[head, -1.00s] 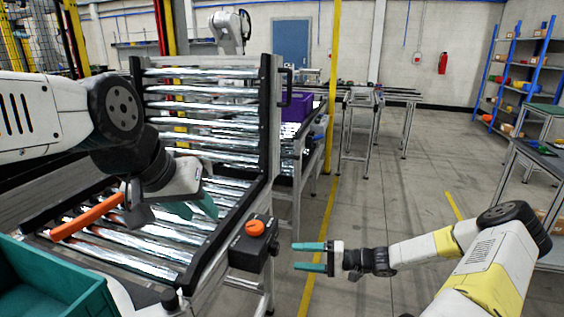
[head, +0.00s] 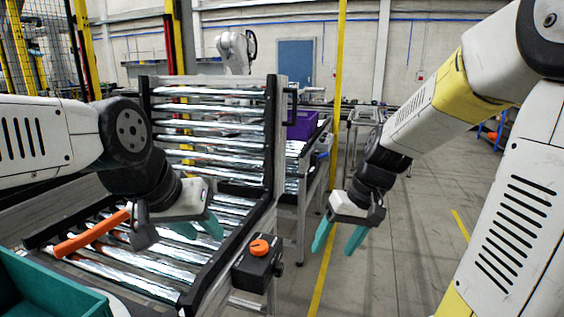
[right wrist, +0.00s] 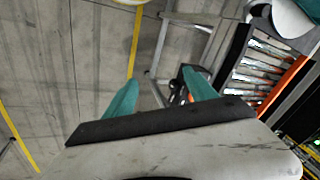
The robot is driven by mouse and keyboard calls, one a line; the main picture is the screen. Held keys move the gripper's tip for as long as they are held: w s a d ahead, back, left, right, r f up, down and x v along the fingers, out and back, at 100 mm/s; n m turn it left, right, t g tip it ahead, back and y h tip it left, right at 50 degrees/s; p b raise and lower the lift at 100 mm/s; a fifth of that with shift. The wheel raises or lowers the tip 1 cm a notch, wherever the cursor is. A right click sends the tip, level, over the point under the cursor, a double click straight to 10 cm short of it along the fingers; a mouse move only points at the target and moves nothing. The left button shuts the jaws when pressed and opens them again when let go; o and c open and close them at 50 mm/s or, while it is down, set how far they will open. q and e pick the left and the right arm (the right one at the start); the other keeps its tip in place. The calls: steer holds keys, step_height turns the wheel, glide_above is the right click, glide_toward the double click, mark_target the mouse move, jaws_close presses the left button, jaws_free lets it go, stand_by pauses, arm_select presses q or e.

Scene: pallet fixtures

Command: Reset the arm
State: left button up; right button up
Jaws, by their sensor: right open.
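My right gripper (head: 337,246) is raised at the middle of the head view, its two teal fingers apart and pointing down, with nothing between them. It hangs to the right of the roller conveyor and control box, over the floor. In the right wrist view its fingers (right wrist: 160,95) are spread with floor and a metal stand showing beyond them. My left gripper (head: 198,230) is over the roller conveyor (head: 130,272), its teal fingers apart and pointing down, with nothing seen between them.
A black control box (head: 257,268) with an orange knob (head: 260,247) sits at the conveyor's right edge. An orange bar (head: 90,235) lies beside my left gripper. A teal bin (head: 50,290) is at lower left. A purple crate (head: 302,125) stands behind. The floor at right is open.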

steer(key=s+d+r+m+t+h, duration=0.1)
steer(key=s+r+t, duration=0.3)
steer(key=s+r, duration=0.5)
steer(key=shift+d+r+t, duration=0.4)
steer(key=shift+d+r, duration=0.15)
steer(key=shift+d, duration=0.15)
